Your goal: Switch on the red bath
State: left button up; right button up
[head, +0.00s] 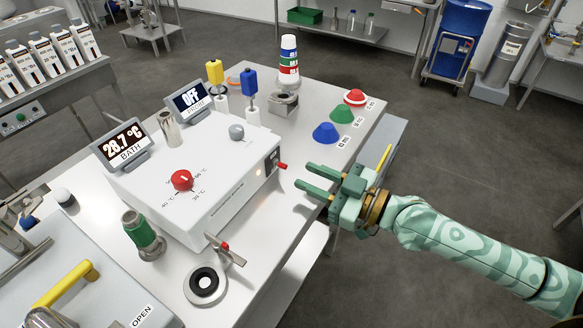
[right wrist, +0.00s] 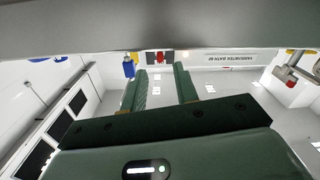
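The bath is a white box (head: 215,195) on the table, with a red dial (head: 182,180) on top. Its side facing my right gripper carries a small red switch part (head: 282,166) by a dark panel. Red also shows ahead in the right wrist view (right wrist: 157,57), between the fingertips. A display (head: 123,144) reads 28.7 °C BATH; another display (head: 189,98) reads OFF. My right gripper (head: 303,175) is open and empty, fingers pointing at that side, a short gap from the red part. My left gripper is not in view.
Blue (head: 326,132), green (head: 342,113) and red (head: 355,97) caps lie at the table's right end. A metal fitting with a red tip (head: 227,249) and a black ring (head: 205,284) are near the front. Air right of the table is free around my right arm.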

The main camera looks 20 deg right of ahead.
aim_at(276, 162)
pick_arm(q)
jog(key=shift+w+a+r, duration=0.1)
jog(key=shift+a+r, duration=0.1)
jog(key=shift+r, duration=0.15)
pick_arm(e)
jog(key=x, duration=0.5)
